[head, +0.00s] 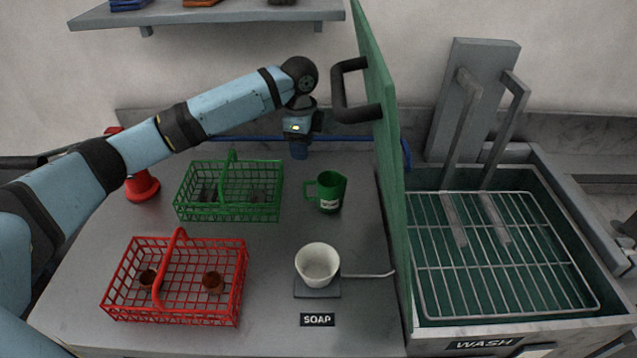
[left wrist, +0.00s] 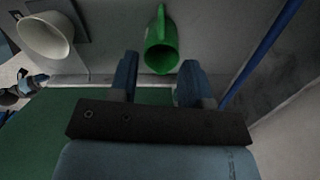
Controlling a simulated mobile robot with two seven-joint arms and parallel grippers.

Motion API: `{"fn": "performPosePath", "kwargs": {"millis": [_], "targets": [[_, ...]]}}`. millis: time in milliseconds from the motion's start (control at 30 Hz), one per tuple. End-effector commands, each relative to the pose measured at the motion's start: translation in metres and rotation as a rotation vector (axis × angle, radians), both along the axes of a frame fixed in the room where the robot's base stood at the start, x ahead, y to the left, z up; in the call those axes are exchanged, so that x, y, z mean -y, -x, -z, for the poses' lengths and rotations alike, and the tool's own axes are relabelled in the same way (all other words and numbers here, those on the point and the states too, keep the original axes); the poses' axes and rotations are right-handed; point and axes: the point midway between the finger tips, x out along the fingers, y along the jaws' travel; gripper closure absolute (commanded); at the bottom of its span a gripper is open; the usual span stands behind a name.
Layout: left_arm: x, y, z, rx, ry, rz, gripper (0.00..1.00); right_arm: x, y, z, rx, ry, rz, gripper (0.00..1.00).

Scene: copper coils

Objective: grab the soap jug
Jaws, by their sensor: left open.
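A green jug (head: 327,192) with a white label stands upright on the grey counter, its handle to the left in the head view. It is the only jug I see. In the left wrist view the green jug (left wrist: 161,45) lies beyond the fingertips, roughly in line with the gap between them. My left gripper (head: 299,151) is above the back of the counter, behind and left of the jug. In the left wrist view its two blue fingers (left wrist: 157,78) are apart with nothing between them. My right gripper is not in view.
A green panel (head: 392,150) with a black handle (head: 340,90) stands right of the jug. A white cup (head: 318,264) sits on a dark base by the SOAP label. Green basket (head: 228,205) and red basket (head: 175,310) are left. A racked sink (head: 510,255) is right.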

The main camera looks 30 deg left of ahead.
Motion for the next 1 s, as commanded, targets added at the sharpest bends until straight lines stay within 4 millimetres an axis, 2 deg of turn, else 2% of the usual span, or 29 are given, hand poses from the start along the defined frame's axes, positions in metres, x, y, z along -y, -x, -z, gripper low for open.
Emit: {"fn": "performPosePath", "kwargs": {"millis": [167, 500, 767, 1000], "targets": [[0.000, 0.000, 0.007, -0.002, 0.000, 0.000, 0.56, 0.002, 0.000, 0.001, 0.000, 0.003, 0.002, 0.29], [0.000, 0.000, 0.070, -0.002, 0.000, 0.001, 0.56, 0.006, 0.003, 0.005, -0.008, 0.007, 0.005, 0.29], [0.001, 0.000, 0.090, -0.001, 0.000, 0.000, 0.56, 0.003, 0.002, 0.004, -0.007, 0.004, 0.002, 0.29], [0.003, -0.002, 0.125, -0.001, -0.001, 0.000, 0.56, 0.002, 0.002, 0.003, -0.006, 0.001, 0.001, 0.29]]}}
